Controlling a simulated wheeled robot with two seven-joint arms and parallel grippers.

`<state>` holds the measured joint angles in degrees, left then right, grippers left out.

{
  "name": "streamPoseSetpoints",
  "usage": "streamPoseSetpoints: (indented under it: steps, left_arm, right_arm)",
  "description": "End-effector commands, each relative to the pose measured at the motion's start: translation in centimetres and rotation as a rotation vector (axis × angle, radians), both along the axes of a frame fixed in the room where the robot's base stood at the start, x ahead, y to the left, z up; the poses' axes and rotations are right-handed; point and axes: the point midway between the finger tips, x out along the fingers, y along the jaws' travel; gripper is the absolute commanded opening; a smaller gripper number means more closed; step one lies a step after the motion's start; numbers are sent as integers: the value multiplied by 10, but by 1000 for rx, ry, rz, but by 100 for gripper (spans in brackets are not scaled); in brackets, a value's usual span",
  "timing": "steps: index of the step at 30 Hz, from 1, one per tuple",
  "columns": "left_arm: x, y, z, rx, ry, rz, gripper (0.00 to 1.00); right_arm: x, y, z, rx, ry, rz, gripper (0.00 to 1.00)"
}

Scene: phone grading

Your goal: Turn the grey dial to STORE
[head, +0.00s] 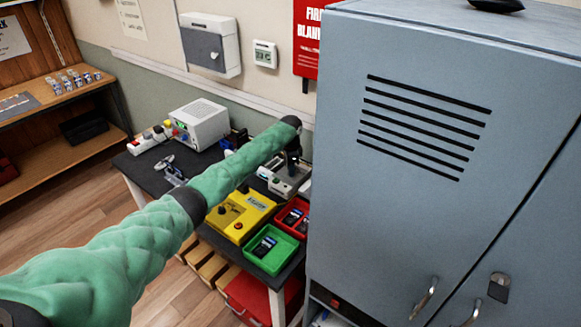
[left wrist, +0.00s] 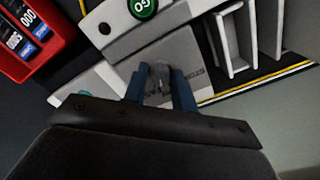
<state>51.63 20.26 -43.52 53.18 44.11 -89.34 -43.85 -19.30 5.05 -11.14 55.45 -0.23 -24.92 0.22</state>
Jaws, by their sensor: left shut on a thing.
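The grey dial (left wrist: 160,72) sits on the sloping front of a light grey machine (left wrist: 140,42) in the left wrist view. My left gripper (left wrist: 161,82) is shut on the dial, one blue finger on each side of it. The small lettering beside the dial is too blurred to read, so I cannot tell where the dial points. In the head view the machine (head: 284,190) stands at the right end of the dark bench, with my left gripper (head: 293,160) over it; the dial is hidden there. My right gripper is not in view.
A green button marked GO (left wrist: 143,8) is just beyond the dial. A red tray (head: 292,217) and a green tray (head: 268,250) hold dark phones. A yellow box (head: 235,214) stands beside them. A tall grey cabinet (head: 420,200) closes off the right.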

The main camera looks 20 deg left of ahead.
Motion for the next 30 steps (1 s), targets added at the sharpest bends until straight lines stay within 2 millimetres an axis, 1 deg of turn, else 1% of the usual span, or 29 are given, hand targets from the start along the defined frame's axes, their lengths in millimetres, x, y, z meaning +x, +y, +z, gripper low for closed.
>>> streamPoseSetpoints:
  steps: [1, 9, 18, 30]
  left_arm:
    - [1, -1, 3, -3, -1, 43, 4]
    - [1, -1, 4, -3, 0, 300, 4]
    - [1, -1, 4, -3, 0, 585, 4]
    - [1, -1, 4, -2, -2, 928, 4]
  right_arm:
    - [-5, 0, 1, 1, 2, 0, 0]
    - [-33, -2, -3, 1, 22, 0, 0]
    - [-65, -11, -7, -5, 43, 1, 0]
    - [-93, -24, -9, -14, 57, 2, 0]
